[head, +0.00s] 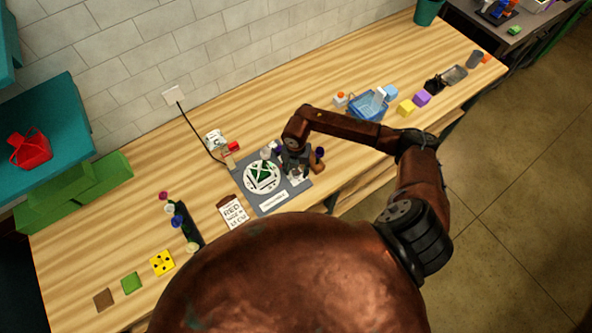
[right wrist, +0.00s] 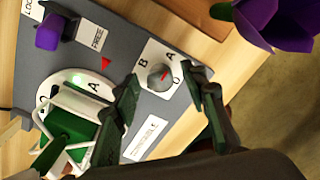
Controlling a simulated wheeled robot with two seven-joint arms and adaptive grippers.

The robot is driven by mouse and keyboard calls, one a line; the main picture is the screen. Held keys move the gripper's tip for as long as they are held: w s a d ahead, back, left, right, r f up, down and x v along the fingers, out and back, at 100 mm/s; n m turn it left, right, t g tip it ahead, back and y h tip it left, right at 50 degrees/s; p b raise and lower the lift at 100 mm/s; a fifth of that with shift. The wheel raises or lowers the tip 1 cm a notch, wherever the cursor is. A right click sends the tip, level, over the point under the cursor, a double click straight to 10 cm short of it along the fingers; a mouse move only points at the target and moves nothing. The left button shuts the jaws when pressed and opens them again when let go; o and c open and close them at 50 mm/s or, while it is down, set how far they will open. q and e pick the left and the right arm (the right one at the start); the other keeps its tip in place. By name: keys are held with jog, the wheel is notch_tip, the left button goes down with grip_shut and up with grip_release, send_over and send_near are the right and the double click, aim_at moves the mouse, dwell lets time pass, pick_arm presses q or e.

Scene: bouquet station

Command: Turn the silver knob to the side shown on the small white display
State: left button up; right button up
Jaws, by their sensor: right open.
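The silver knob (right wrist: 160,76) sits on a white plate (right wrist: 148,84) lettered A, B and 0, with a red mark on the knob. My right gripper (right wrist: 165,80) is open, with one finger on each side of the knob in the right wrist view; I cannot tell whether they touch it. In the head view my right gripper (head: 300,168) is over the right side of the grey panel (head: 268,205) and largely hides the knob. I cannot tell which white piece is the small display. My left gripper is not in view.
A round white dial (right wrist: 45,108) with a green piece in a white frame (right wrist: 65,130) lies beside my fingers. A purple lever (right wrist: 50,32) stands between LOCK and FREE labels. A purple flower (right wrist: 272,22) is close on the right. A RED card (head: 233,212) lies left of the panel.

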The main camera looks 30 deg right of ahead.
jog(key=shift+f, duration=0.1)
jog(key=c, duration=0.5)
grip_shut()
